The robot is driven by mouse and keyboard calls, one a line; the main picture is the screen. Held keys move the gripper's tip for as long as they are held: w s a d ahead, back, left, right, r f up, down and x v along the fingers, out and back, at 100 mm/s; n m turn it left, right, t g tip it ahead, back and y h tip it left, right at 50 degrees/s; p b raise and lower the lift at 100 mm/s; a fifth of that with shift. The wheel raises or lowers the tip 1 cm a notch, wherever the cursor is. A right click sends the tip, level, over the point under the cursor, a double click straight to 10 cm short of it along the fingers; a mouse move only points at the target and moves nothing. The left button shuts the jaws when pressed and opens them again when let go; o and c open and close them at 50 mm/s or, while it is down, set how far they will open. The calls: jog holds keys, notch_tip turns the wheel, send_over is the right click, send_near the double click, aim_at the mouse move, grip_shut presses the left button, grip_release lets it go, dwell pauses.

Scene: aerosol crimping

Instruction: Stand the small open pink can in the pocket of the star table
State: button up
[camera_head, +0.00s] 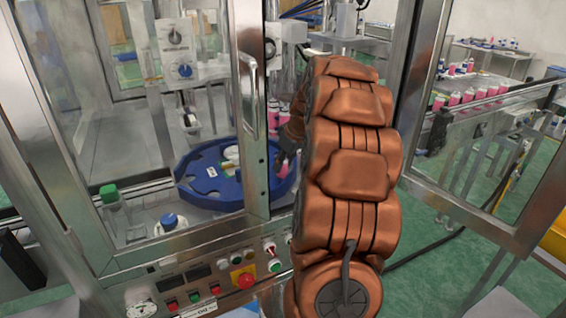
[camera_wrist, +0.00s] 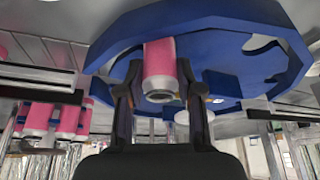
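The blue star table (camera_head: 202,192) stands inside the machine in the head view; my arm and the door frame hide part of its right side. In the wrist view the star table (camera_wrist: 225,22) fills the top, seen upside down. The small pink can (camera_wrist: 159,62) is between the two fingers of my gripper (camera_wrist: 160,75), which close in on its sides. Its open metal rim faces the bottom of the wrist picture. The can shows small in the head view (camera_head: 283,170), at the star table's right side. I cannot tell whether its base is in a pocket.
A glass door with a metal handle (camera_head: 252,95) stands left of my arm. The control panel with a red button (camera_head: 245,281) is below the table. More pink cans (camera_wrist: 68,120) stand behind.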

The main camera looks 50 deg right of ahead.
jog(key=o, duration=0.5)
jog(key=shift+f, duration=0.1)
jog(key=v, duration=1.2)
jog(key=shift+w, duration=0.15)
